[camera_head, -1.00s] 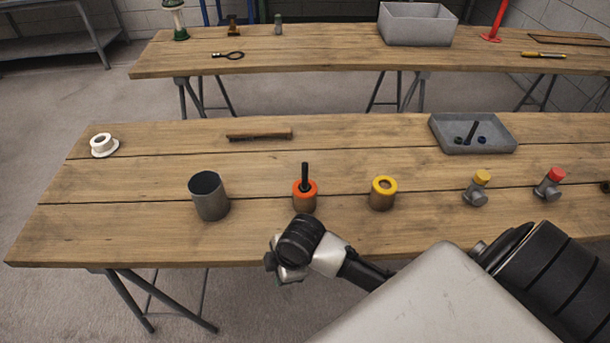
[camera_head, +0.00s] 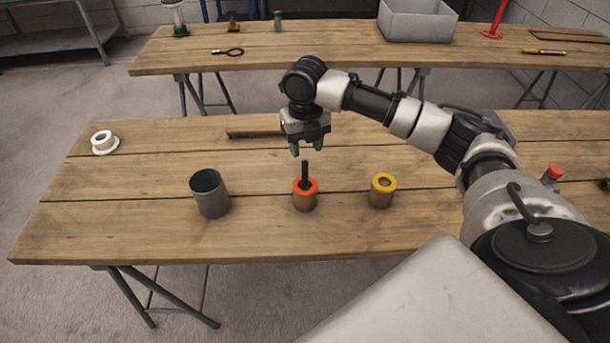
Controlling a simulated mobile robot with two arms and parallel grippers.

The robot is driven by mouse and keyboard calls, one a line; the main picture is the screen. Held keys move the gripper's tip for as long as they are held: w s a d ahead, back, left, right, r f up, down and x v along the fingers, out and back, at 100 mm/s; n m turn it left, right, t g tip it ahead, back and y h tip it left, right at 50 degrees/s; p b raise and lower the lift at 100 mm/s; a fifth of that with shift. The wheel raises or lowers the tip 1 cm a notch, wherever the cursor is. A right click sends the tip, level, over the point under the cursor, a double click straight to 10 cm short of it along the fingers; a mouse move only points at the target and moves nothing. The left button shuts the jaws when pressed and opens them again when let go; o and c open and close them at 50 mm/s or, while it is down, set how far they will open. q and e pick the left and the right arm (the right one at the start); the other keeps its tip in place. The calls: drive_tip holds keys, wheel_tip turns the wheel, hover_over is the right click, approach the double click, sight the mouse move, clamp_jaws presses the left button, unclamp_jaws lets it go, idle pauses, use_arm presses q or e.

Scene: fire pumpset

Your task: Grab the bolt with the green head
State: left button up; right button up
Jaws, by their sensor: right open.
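I cannot make out a bolt with a green head in this view. A red-headed bolt (camera_head: 554,175) shows on the near table, partly hidden by my right arm. My right gripper (camera_head: 306,149) is open and empty, with green fingertips pointing down. In the picture it hangs just above a black rod (camera_head: 305,172) that stands upright in an orange-ringed cylinder (camera_head: 304,199). The fingers look apart from the rod. My left gripper is not in view.
On the near table (camera_head: 110,205) stand a grey cup (camera_head: 209,194), a yellow-ringed cylinder (camera_head: 382,191) and a white flanged ring (camera_head: 104,142). A flat dark bar (camera_head: 254,133) lies behind. A far table (camera_head: 330,57) holds a grey bin (camera_head: 418,22).

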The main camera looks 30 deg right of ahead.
sight(305, 161)
wheel_tip(305, 161, down, 4)
drive_tip(key=shift+r, duration=0.1)
drive_tip(key=f+p, duration=0.1)
drive_tip(key=f, duration=0.3)
drive_tip(key=shift+w+f+p, duration=0.2)
drive_tip(key=shift+f+p, duration=0.2)
drive_tip(key=shift+f, duration=0.45)
clamp_jaws()
